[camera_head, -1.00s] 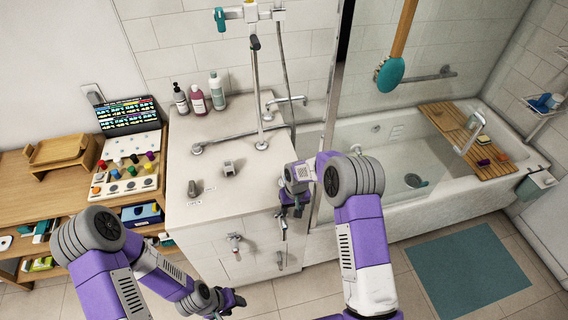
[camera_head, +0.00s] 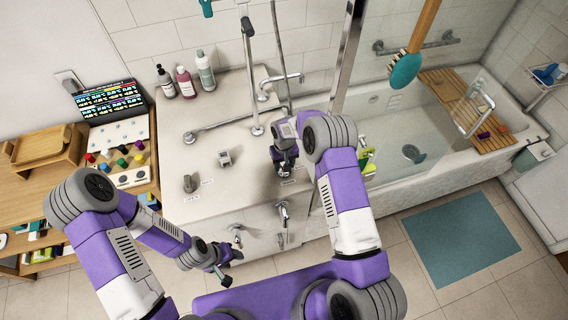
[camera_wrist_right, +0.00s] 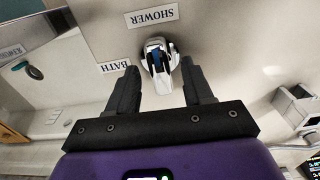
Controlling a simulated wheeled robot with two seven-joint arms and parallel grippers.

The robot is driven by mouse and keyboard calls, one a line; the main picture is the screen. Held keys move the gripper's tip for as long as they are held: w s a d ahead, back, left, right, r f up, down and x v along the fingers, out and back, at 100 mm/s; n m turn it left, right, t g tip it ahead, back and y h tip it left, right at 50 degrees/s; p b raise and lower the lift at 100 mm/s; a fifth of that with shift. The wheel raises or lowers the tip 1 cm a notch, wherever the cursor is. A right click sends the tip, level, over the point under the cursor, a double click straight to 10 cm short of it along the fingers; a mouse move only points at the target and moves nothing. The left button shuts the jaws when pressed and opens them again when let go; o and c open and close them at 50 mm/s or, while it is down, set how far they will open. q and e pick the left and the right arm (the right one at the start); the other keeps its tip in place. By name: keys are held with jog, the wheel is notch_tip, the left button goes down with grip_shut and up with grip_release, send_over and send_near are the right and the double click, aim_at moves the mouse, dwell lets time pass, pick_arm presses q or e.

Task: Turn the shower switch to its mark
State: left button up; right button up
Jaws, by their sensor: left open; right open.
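The shower switch (camera_wrist_right: 158,58) is a small metal lever knob on the pale counter, seen in the right wrist view. A SHOWER label (camera_wrist_right: 152,16) and a BATH label (camera_wrist_right: 115,66) lie beside it. My right gripper (camera_wrist_right: 159,68) is open, its fingers on either side of the switch in that view; I cannot tell whether they touch it. In the head view my right gripper (camera_head: 284,166) is over the counter's right part and hides the switch. My left gripper (camera_head: 222,273) is open and empty, low in front of the cabinet.
Two other knobs, one at left (camera_head: 190,183) and one further back (camera_head: 225,158), stand on the counter. Taps (camera_head: 283,210) stick out of the cabinet front. The bathtub (camera_head: 395,135) is at right.

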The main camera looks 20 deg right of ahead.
jog(key=shift+f, duration=0.65)
